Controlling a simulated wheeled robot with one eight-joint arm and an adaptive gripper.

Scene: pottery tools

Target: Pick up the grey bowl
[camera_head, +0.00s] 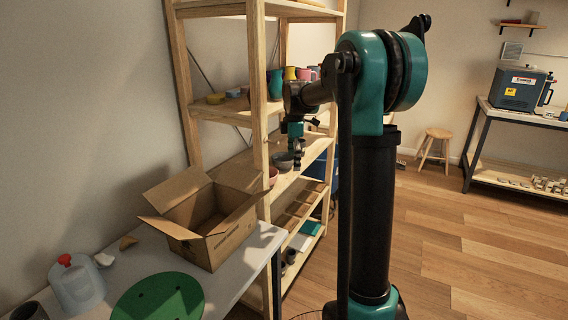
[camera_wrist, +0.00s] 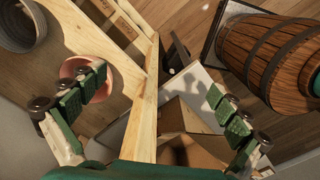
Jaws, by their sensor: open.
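The grey bowl (camera_head: 283,161) sits on the middle shelf of the wooden rack, close to my gripper (camera_head: 297,158). In the wrist view the grey bowl (camera_wrist: 18,28) is at the top left corner, partly cut off by the frame edge. My gripper (camera_wrist: 158,84) is open, with its green-padded fingers wide apart and nothing between them but a shelf post and the background beyond. The bowl lies outside the fingers, beyond the left one. A pink bowl (camera_wrist: 78,68) is partly hidden behind the left finger.
A wooden shelf post (camera_wrist: 143,110) runs between the fingers in the wrist view. The pink bowl (camera_head: 273,176) stands next to the grey one. An open cardboard box (camera_head: 222,238) stands on the table (camera_head: 243,262) beside the rack. Cups (camera_head: 290,73) stand on the shelf above.

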